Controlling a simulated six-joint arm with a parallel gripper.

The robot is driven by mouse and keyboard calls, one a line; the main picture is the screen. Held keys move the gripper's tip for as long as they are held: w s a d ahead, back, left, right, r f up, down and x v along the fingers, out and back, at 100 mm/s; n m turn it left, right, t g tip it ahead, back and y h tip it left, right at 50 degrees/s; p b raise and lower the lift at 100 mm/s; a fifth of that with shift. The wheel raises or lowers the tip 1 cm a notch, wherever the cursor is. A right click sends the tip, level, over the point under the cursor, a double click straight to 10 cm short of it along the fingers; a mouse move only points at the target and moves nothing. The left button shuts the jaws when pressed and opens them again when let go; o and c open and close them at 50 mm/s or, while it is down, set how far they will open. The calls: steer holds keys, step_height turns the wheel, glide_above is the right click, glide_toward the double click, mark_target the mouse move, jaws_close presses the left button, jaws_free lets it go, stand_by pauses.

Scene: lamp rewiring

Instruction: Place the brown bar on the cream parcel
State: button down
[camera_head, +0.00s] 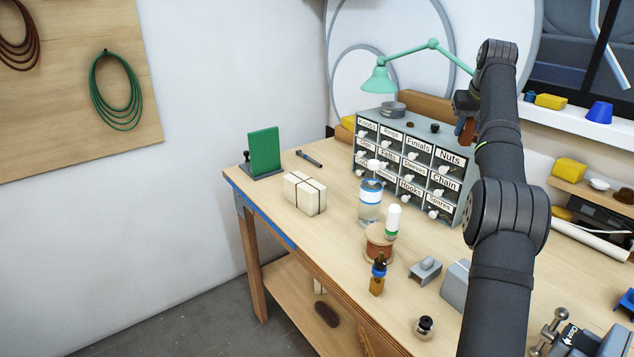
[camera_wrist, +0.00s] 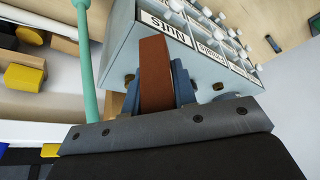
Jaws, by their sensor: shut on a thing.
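The brown bar (camera_wrist: 155,75) stands between the two blue-grey fingers of my gripper (camera_wrist: 158,88) in the wrist view. My gripper is shut on it. In the head view my gripper (camera_head: 464,104) is high at the right end of the drawer cabinet, and a bit of the brown bar (camera_head: 467,130) shows below it, partly hidden by my arm. The cream parcel (camera_head: 304,193) lies on the workbench left of the cabinet, tied with dark string. Its top looks bare. My gripper is well to the right of it and above it.
The labelled drawer cabinet (camera_head: 408,165) stands between my gripper and the parcel, with a green lamp (camera_head: 381,79) behind. A lidded jar (camera_head: 370,202) and a wire spool (camera_head: 379,243) stand right of the parcel. A green panel (camera_head: 265,150) stands behind the parcel.

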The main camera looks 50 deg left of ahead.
steer(key=s+a+f+n+g+y, duration=0.1)
steer(key=s+a+f+n, duration=0.15)
steer(key=s+a, duration=0.55)
steer(key=s+a+f+n+g, duration=0.1)
steer(key=s+a+f+n, duration=0.15)
steer(key=s+a, duration=0.6)
steer(key=n+g, duration=0.1)
steer(key=n, duration=0.2)
glide_above(310, 185)
steer(key=d, duration=0.2)
step_height(310, 185, down, 6)
steer(key=shift+f, duration=3.45)
steer(key=shift+f, duration=0.1)
steer(key=c, duration=1.2)
jaws_free()
steer(key=shift+f, duration=0.1)
steer(key=shift+o, duration=0.2)
steer(key=v, duration=1.2)
